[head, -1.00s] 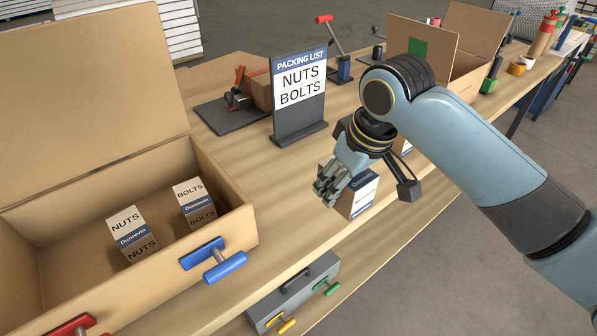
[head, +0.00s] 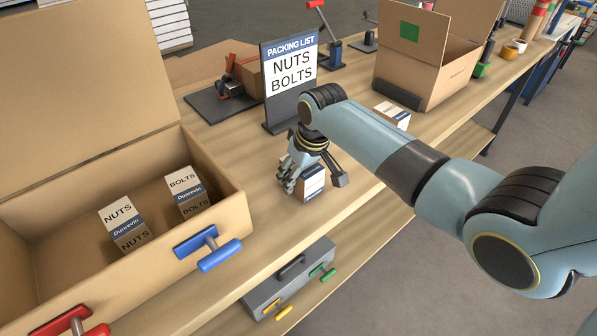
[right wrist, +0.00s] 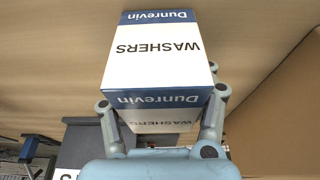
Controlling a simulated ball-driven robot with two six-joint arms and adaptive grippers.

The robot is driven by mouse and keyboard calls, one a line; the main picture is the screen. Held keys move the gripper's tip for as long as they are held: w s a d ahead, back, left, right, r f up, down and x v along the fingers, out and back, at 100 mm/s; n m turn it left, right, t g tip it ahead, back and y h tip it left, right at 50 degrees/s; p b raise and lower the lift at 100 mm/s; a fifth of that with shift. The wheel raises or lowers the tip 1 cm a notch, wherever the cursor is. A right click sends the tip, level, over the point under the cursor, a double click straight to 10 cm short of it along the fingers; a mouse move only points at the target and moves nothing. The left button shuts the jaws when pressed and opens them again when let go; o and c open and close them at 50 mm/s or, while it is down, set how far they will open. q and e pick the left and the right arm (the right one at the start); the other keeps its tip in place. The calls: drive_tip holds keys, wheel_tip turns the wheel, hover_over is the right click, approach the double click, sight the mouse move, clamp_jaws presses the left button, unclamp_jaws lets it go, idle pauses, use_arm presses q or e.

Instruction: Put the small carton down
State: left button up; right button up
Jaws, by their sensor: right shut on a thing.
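The small carton (head: 313,184), white and blue, is in my right gripper (head: 298,178) over the front part of the table. In the right wrist view the carton (right wrist: 158,62) reads "Dunrevin WASHERS". The fingers of the right gripper (right wrist: 162,125) are shut on its near end. In the head view the gripper covers part of the carton. It is close to the tabletop, but I cannot tell whether it touches. My left gripper is not in view.
A large open box (head: 222,212) at left holds a NUTS carton (head: 122,222) and a BOLTS carton (head: 187,190). A packing list sign (head: 291,78) stands behind my gripper. Another carton (head: 391,114) and an open box (head: 418,75) are farther right. Bare tabletop (head: 262,203) lies beside the held carton.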

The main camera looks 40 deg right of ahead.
drive_tip(key=o, duration=1.5)
drive_tip(key=shift+c, duration=0.2)
drive_tip(key=p+v, duration=0.1)
drive_tip(key=v, duration=1.1)
